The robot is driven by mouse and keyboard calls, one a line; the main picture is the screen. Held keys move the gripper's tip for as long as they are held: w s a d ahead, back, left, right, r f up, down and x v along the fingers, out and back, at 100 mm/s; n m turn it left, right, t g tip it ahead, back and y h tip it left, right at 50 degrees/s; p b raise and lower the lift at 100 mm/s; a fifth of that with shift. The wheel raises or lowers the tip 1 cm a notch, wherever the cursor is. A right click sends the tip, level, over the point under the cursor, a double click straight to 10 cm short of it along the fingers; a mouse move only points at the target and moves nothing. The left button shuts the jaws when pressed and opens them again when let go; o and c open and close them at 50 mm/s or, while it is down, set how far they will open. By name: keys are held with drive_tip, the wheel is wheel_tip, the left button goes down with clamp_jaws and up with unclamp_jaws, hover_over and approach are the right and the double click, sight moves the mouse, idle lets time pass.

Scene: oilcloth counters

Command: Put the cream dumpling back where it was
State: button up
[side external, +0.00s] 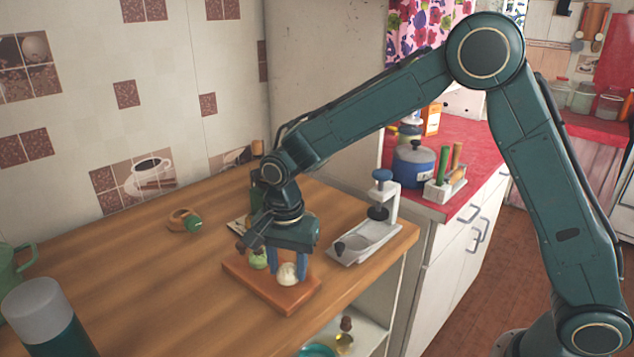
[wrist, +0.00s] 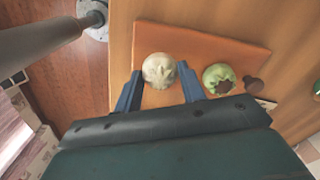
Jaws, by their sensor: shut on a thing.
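The cream dumpling (side external: 288,276) is between the blue fingers of my gripper (side external: 288,267), which is shut on it. It also shows between the fingertips in the wrist view (wrist: 158,70). It is over the orange-brown board (side external: 254,284), toward one end; I cannot tell whether it touches the board. A green dumpling (wrist: 219,79) sits on the board beside my right finger in the wrist view, and partly shows behind my gripper in the side view (side external: 259,260). A small dark brown piece (wrist: 254,85) is at the board's edge beyond the green one.
A white press-like stand (side external: 365,243) with a dark knob stands right of the board. A round brown thing with a green cap (side external: 185,220) lies farther back. A teal flask (side external: 45,320) stands front left. The wooden counter (side external: 130,265) is clear between them.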

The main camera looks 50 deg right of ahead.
sight(288, 267)
drive_tip(key=shift+f, duration=0.75)
drive_tip(key=shift+f, duration=0.15)
drive_tip(key=o, duration=0.6)
wheel_tip(288, 267, up, 12)
drive_tip(key=shift+r, duration=0.2)
idle(0.6)
